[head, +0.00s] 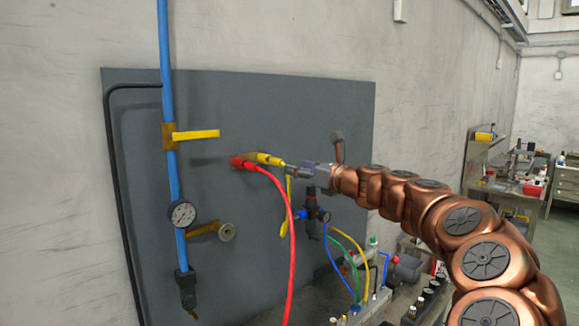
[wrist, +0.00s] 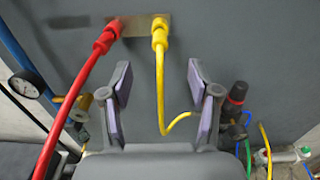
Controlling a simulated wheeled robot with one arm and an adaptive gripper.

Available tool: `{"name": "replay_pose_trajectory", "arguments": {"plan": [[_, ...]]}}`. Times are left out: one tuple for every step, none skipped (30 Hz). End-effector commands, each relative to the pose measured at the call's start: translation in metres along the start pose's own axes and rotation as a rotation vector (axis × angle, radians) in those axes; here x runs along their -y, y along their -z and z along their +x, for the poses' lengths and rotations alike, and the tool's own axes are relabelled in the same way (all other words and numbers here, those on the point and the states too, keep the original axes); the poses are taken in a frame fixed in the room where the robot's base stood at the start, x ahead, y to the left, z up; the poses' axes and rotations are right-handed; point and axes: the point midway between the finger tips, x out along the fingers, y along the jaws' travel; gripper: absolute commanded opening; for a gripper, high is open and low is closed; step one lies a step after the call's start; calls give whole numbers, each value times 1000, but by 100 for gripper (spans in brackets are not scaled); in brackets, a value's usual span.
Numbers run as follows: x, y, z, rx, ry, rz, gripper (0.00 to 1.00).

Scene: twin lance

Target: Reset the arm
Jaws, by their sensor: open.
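My gripper (head: 296,171) is at the end of my copper-coloured arm (head: 420,200), which reaches in from the right toward the grey panel. In the wrist view my gripper (wrist: 158,75) is open, with its two purple-padded fingers spread apart and nothing clamped between them. The yellow hose (wrist: 160,85) hangs in the gap between the fingers in that view. Its yellow connector (wrist: 159,33) sits at a small plate on the panel, beyond the fingertips. A red connector (wrist: 106,38) with a red hose (wrist: 72,107) sits beside it on the left.
The grey panel (head: 150,240) carries a blue pipe (head: 172,140) with a yellow lever (head: 195,135) and a gauge (head: 182,214). A regulator (head: 313,212) and blue, green and yellow tubes are below my gripper. A cluttered bench (head: 520,187) stands at the far right.

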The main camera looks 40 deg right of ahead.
Motion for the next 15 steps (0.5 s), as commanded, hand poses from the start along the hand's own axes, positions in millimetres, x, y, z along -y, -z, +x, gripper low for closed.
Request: {"name": "replay_pose_trajectory", "arguments": {"plan": [[1, -2, -10, 3, 3, 0, 61], [1, -2, -13, 3, 2, 0, 61], [1, -1, -18, 2, 2, -1, 61], [1, -1, -21, 1, 2, -1, 61], [1, 0, -24, 0, 1, -1, 61], [0, 0, -27, -1, 0, 0, 61], [0, 0, -29, -1, 0, 0, 61], [0, 1, -31, -1, 0, 0, 61], [0, 1, -33, -1, 0, 0, 61], [0, 1, -34, -1, 0, 0, 61], [0, 1, -34, -1, -1, 0, 61], [0, 1, -35, -1, -1, 0, 61], [0, 1, -36, -1, -1, 0, 61], [0, 1, -36, -1, -1, 0, 61], [0, 0, -36, -1, -1, 0, 61]]}}
